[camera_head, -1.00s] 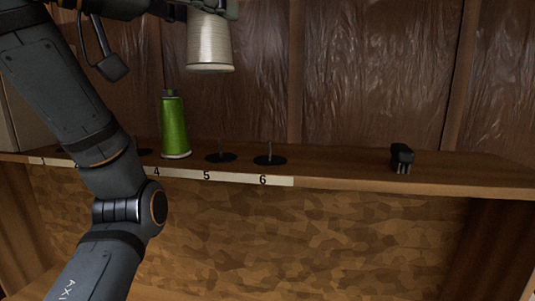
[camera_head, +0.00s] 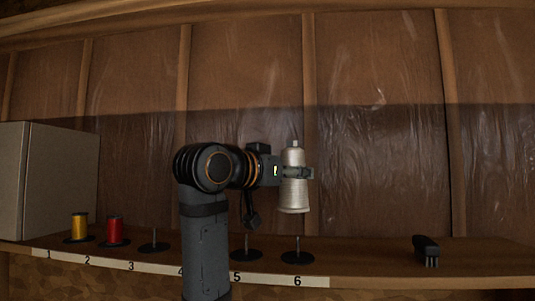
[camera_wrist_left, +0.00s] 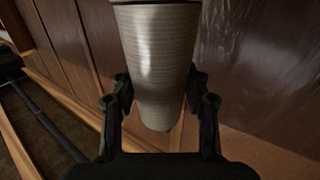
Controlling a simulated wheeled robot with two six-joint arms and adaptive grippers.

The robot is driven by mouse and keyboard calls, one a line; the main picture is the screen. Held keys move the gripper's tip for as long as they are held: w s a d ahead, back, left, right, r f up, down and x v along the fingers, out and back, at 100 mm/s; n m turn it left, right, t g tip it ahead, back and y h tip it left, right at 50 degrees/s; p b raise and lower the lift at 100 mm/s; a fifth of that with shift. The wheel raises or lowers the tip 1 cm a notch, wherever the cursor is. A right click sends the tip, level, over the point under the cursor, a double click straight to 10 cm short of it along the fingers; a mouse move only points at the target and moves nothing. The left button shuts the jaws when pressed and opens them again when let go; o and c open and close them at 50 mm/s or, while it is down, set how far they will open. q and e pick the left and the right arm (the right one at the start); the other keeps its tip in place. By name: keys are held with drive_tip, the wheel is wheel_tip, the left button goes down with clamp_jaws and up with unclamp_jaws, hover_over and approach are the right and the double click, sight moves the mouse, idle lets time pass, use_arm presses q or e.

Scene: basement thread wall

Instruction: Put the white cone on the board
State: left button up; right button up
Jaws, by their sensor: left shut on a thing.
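The white cone (camera_head: 293,196) is a spool of pale thread, upright in the head view, held in the air above the peg at number 6. My left gripper (camera_head: 298,173) is shut on it from the left. The cone also shows large between the fingers in the left wrist view (camera_wrist_left: 158,60), where my left gripper (camera_wrist_left: 160,105) grips its sides. The board (camera_head: 190,266) is a wooden shelf with a numbered white strip. The black-based peg at 6 (camera_head: 297,257) and the peg at 5 (camera_head: 246,254) are empty. My right gripper is not in view.
A yellow spool (camera_head: 80,227) stands near 1 and a red spool (camera_head: 115,230) near 2. The peg at 3 (camera_head: 154,246) is empty. My left arm hides place 4. A black brush (camera_head: 427,250) lies at the right. A grey box (camera_head: 42,180) stands at the left.

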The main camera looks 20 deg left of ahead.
sight(298, 211)
use_arm(q)
drive_tip(key=shift+w+d+f+b, duration=0.4)
drive_tip(key=shift+d+f+b, duration=0.15)
drive_tip(key=shift+f, duration=0.2)
wheel_tip(298, 211, down, 6)
drive_tip(key=b, duration=0.5)
drive_tip(key=shift+a+f, duration=0.1)
drive_tip(key=shift+f, duration=0.15)
drive_tip(key=shift+s+a+f+b, duration=0.1)
drive_tip(key=shift+f+b, duration=0.25)
drive_tip(key=shift+b, duration=0.1)
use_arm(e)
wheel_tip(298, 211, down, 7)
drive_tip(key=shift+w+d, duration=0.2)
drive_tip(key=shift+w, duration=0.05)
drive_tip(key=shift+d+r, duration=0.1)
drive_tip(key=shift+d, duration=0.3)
use_arm(q)
drive_tip(key=shift+f, duration=0.1)
